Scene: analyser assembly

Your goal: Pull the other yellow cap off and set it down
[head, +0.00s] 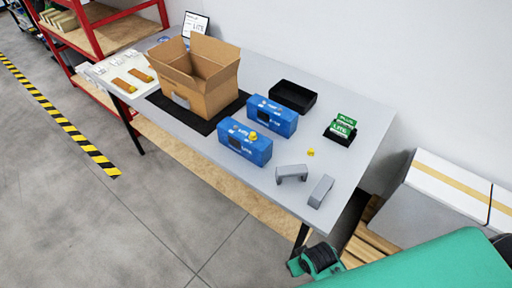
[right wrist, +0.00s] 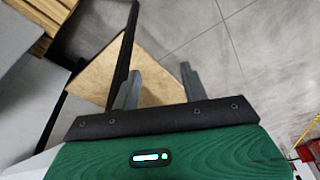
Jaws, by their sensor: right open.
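One yellow cap (head: 252,135) is on the front blue unit (head: 236,149), at its upper right. A second yellow cap (head: 311,152) lies loose on the table (head: 350,95), right of the blue units. The rear blue unit (head: 265,117) shows no yellow cap from here. My right gripper (right wrist: 159,82) is open and empty in the right wrist view, with floor and a wooden shelf board beyond its fingers. In the head view my green right arm comes in at the lower right, off the table's near edge and apart from both caps. My left gripper is out of view.
An open cardboard box (head: 188,98) stands on a black mat (head: 204,126). A grey bracket (head: 291,170) and grey block (head: 321,191) lie near the front right edge.

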